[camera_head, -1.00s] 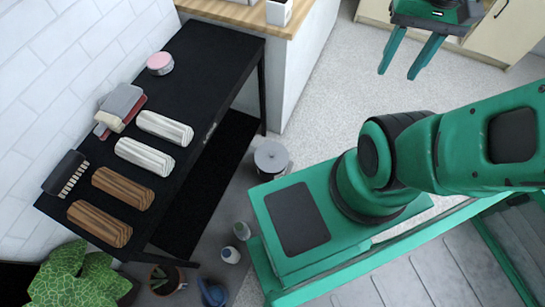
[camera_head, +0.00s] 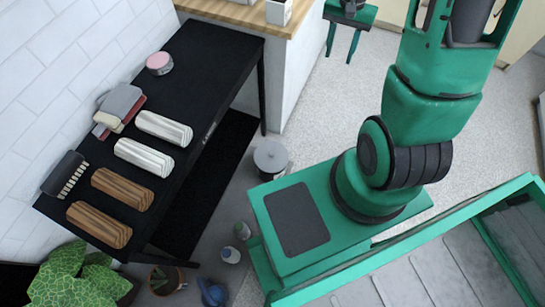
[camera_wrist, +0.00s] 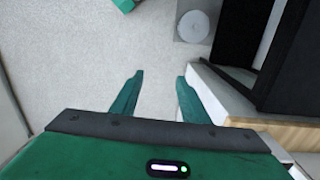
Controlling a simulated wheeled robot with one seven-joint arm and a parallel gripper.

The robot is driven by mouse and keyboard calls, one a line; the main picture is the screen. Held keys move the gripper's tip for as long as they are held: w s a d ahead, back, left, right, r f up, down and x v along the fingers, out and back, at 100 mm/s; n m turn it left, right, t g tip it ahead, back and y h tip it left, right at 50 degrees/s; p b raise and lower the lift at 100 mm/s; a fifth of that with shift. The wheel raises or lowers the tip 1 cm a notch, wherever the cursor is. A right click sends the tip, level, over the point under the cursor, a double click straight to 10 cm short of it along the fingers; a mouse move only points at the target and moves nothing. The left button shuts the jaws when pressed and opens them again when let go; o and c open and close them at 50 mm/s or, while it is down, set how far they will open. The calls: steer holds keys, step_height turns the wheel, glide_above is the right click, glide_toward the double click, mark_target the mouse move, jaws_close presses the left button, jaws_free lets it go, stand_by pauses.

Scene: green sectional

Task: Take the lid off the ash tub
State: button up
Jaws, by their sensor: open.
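The ash tub (camera_head: 272,172) is a grey round tub on the floor, between the black table and my green base. Its grey lid (camera_head: 270,155) is on top, with a small knob in the middle. In the wrist view the lid (camera_wrist: 193,26) shows from above near the top edge, beyond my fingertips. My gripper (camera_head: 342,42) is open and empty near the end of the wooden counter, well away from the tub. Both its fingers (camera_wrist: 160,76) show in the wrist view with floor between them.
The black table (camera_head: 205,75) stands left of the tub, holding wooden and white ridged blocks and a pink-topped tin (camera_head: 159,63). The wooden-topped counter (camera_head: 235,12) is close to my gripper. A plant (camera_head: 80,275) and small pots stand in front. Pale floor (camera_head: 330,110) is clear.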

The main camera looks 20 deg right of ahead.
steer(key=w+a+f+m+y, duration=0.1)
steer(key=w+f, duration=0.2)
steer(key=f, duration=0.4)
steer(key=w+a+f+m, duration=0.1)
steer(key=w+f, duration=0.2)
steer(key=f, duration=0.3)
steer(key=m+y, duration=0.3)
steer(key=m, duration=0.3)
glide_toward(272, 153)
steer(key=shift+s+a+f+t+y, duration=0.2)
steer(key=shift+s+f, duration=0.1)
steer(key=shift+f, duration=0.3)
steer(key=shift+s+a+f+t+y, duration=0.15)
steer(key=shift+s+f, duration=0.15)
steer(key=shift+f, duration=0.3)
steer(key=shift+w+x, duration=0.2)
steer(key=shift+x, duration=2.85)
steer(key=shift+c, duration=0.5)
jaws_close()
